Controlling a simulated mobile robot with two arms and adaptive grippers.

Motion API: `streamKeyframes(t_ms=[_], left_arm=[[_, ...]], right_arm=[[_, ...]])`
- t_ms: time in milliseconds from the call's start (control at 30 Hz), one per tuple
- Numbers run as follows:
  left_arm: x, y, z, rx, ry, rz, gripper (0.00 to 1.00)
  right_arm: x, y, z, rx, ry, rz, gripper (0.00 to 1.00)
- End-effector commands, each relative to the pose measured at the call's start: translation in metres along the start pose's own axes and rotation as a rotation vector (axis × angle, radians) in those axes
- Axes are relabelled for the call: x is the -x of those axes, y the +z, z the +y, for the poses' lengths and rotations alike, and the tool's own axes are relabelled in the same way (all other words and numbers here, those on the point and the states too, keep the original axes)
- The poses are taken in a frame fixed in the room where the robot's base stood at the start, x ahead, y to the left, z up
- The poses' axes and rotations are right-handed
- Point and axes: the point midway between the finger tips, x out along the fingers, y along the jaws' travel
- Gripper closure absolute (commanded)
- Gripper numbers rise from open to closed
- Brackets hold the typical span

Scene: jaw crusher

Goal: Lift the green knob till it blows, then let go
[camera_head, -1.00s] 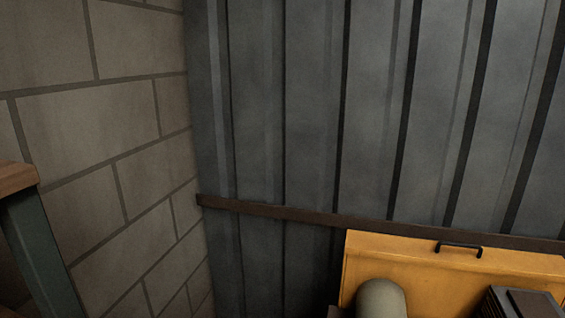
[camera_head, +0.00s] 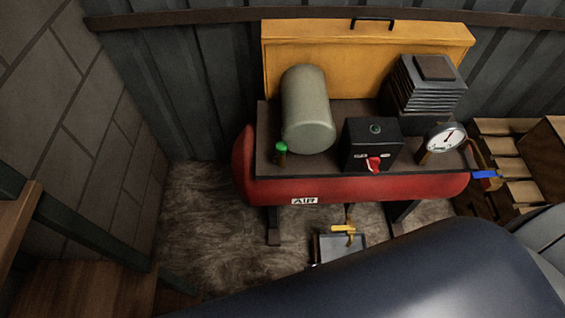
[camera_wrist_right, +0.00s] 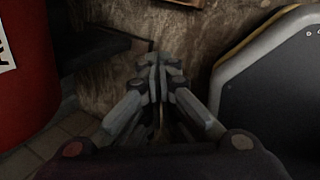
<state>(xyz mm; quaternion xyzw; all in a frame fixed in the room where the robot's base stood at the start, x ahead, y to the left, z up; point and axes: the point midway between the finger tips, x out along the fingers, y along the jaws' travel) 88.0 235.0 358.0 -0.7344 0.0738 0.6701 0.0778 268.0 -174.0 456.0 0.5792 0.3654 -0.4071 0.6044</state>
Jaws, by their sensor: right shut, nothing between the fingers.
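The green knob (camera_head: 281,147) sits on a short brass stem at the left end of the black top plate of the red air compressor (camera_head: 350,190). In the head view no gripper touches it, and neither gripper shows there. In the right wrist view my right gripper (camera_wrist_right: 158,68) is shut and empty. It hangs beside the red tank (camera_wrist_right: 25,70), which shows at the left edge, with rough brown ground beyond the fingertips. The knob is not in the right wrist view. My left gripper is in neither view.
On the compressor stand a beige cylinder (camera_head: 308,110), a black box with a red switch (camera_head: 373,164), a gauge (camera_head: 445,138) and a finned block (camera_head: 428,82). A yellow valve (camera_head: 343,229) is below, over a tray. Wooden pallets (camera_head: 515,165) lie right; wooden steps (camera_head: 85,285) stand left.

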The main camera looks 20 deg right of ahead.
Motion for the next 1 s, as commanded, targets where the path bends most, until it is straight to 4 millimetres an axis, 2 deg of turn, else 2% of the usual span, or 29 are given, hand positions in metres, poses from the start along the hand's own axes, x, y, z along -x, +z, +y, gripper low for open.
streamKeyframes(t_ms=[33, 167, 200, 300, 400, 500, 633, 767, 1000], left_arm=[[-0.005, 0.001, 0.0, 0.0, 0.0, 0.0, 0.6], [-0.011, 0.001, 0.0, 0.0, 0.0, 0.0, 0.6], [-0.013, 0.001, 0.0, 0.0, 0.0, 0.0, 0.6], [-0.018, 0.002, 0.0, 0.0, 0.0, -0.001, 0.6], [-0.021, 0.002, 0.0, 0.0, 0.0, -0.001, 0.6], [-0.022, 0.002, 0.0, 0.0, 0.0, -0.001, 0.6], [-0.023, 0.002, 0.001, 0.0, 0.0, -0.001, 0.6], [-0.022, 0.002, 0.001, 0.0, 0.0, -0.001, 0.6], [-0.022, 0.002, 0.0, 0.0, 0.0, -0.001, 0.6]], right_arm=[[0.009, -0.01, 0.033, 0.161, 0.072, -0.017, 1.0], [0.053, -0.029, 0.117, 0.588, 0.25, -0.138, 1.0], [0.071, -0.033, 0.141, 0.703, 0.3, -0.193, 1.0], [0.121, -0.039, 0.196, 0.944, 0.405, -0.352, 1.0], [0.169, -0.039, 0.236, 1.106, 0.466, -0.512, 1.0], [0.206, -0.036, 0.26, 1.199, 0.493, -0.634, 1.0], [0.228, -0.033, 0.274, 1.252, 0.5, -0.714, 1.0], [0.224, -0.03, 0.284, 1.26, 0.5, -0.729, 1.0], [0.195, -0.021, 0.314, 1.258, 0.5, -0.726, 1.0]])
